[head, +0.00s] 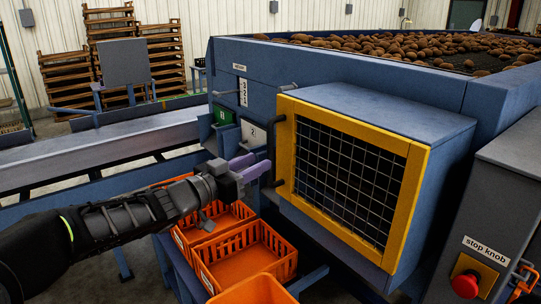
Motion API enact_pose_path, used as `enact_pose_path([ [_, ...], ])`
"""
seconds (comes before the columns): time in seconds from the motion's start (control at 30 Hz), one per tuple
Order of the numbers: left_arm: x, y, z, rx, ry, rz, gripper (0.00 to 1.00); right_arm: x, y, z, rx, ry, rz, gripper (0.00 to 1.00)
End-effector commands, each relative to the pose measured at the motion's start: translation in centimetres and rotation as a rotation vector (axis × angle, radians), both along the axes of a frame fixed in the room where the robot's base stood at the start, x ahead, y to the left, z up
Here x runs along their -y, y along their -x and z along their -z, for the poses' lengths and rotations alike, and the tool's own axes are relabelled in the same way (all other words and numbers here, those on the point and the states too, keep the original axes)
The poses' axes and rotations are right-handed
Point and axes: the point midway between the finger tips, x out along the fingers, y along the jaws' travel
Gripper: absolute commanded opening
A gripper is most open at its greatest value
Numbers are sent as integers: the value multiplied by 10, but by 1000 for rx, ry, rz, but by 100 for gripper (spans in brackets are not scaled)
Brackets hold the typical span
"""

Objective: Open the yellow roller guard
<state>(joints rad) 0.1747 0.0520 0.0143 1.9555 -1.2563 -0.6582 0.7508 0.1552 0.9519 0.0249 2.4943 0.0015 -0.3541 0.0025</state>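The yellow roller guard (420,175) is a yellow frame with wire mesh on the front of a blue housing (400,108). It looks closed, flush against the housing. Two dark stubs stick out from its left edge, one high and one low; I cannot tell whether a bar joins them. My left gripper (259,163) has purple fingers and comes in from the left, just left of the guard's edge near the lower stub. Its fingers look apart with a gap and nothing visible between them. I cannot tell whether it touches the guard. My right gripper is not in view.
Orange crates (246,254) stand below my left gripper. A blue and grey conveyor (100,150) runs behind my arm. A grey box with a red stop knob (466,284) is at right. Potatoes (400,46) lie on top of the machine. Wooden crates (66,82) are stacked behind.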

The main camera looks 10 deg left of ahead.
Motion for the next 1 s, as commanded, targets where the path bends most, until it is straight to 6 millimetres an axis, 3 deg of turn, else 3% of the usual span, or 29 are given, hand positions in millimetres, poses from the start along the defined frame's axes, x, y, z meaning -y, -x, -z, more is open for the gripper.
enact_pose_path([
  [0.33,25,-45,0,-1,0,1,36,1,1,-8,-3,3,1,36],
  [0.7,28,-52,0,0,0,0,36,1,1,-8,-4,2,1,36],
  [1.0,28,-51,0,0,0,0,12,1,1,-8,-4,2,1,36],
])
